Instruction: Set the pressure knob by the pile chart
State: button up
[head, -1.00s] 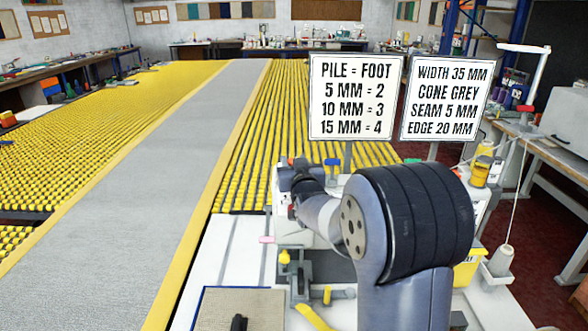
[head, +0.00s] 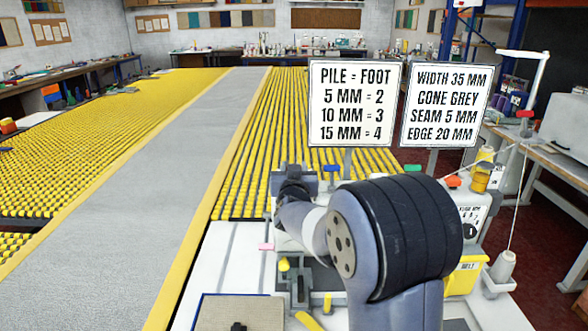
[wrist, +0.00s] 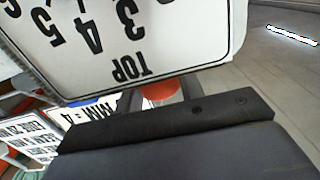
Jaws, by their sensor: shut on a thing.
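My gripper (head: 296,178) is at the back left of the binding machine, partly hidden by my arm. In the wrist view my gripper (wrist: 165,112) is a dark jaw shut on a red-orange knob (wrist: 158,91), of which only part shows. Just beyond is a white scale plate (wrist: 125,45), seen upside down, with 3, 4, 5 and TOP readable. No pointer setting can be made out. The pile chart (head: 354,103) reads PILE = FOOT, 5 MM = 2, 10 MM = 3, 15 MM = 4.
A second sign (head: 446,105) gives width, cone, seam and edge. Blue (head: 332,166), green (head: 412,168) and orange (head: 453,181) parts show around the machine. A grey rug (head: 150,190) runs over yellow rollers (head: 110,115) at left. A thread cone (head: 503,266) stands at right.

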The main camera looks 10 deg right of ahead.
jog(key=o, duration=1)
jog(key=shift+s, duration=0.1)
jog(key=s, duration=0.3)
jog(key=s+a+b, duration=0.1)
jog(key=s, duration=0.3)
jog(key=s+a+b, duration=0.1)
jog(key=s, duration=0.2)
jog(key=shift+s, duration=0.2)
jog(key=w, duration=0.3)
jog(key=w+d+p, duration=0.1)
jog(key=w, duration=0.3)
jog(key=w+d, duration=0.1)
jog(key=w, duration=0.2)
jog(key=shift+w+p, duration=0.4)
jog(key=shift+s, duration=0.1)
